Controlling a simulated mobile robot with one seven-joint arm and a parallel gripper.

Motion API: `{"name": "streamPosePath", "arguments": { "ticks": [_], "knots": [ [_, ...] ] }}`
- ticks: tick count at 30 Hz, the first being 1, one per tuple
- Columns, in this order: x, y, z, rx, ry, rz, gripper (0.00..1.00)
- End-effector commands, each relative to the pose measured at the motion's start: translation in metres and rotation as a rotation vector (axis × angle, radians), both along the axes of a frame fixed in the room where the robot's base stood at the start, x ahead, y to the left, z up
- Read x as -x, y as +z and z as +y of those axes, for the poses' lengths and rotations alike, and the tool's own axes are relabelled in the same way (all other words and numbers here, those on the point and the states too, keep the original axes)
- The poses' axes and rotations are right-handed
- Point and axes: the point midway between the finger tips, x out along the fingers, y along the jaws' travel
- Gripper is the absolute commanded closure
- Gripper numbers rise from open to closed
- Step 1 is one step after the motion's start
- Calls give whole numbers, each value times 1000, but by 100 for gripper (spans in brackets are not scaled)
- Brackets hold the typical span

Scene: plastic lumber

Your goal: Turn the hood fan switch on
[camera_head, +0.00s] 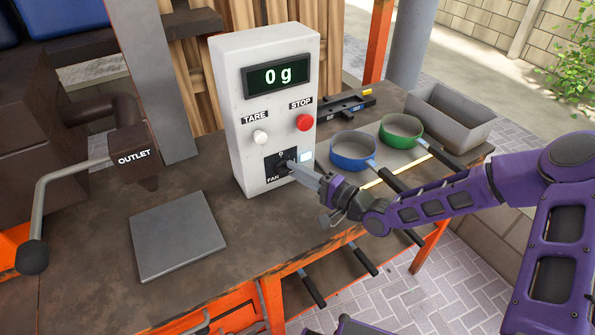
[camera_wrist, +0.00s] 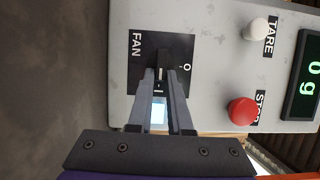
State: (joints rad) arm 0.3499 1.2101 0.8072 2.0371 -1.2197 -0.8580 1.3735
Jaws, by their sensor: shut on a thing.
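The fan switch is a dark knob on a black square plate marked FAN (camera_head: 272,169), low on the front of the white control box (camera_head: 240,110). My gripper (camera_head: 292,168) reaches it from the right, with its fingertips at the plate. In the wrist view my gripper (camera_wrist: 162,78) has its two fingers on either side of the knob (camera_wrist: 160,63), closed on it. The knob seems to lie crosswise, not toward the 0 mark (camera_wrist: 187,67). A pale lit rectangle (camera_head: 307,157) sits beside the plate; it also shows between the fingers in the wrist view (camera_wrist: 158,112).
Above the switch are a white TARE knob (camera_head: 260,137), a red STOP button (camera_head: 304,122) and a display (camera_head: 278,76) reading 0 g. A flat plate (camera_head: 178,236) lies to the left. Blue (camera_head: 352,150) and green (camera_head: 401,130) pans stand right of the box.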

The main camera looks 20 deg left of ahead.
Motion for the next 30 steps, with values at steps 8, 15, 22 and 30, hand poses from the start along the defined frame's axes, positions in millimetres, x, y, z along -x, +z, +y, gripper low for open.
{"name": "streamPosePath", "arguments": {
  "ticks": [8,15,22,30],
  "knots": [
    [0,3,3,-7,2,-2,52],
    [0,2,2,-3,1,-1,52],
    [2,1,-6,-1,0,-1,52],
    [16,0,-59,0,-3,0,52]
  ]
}}
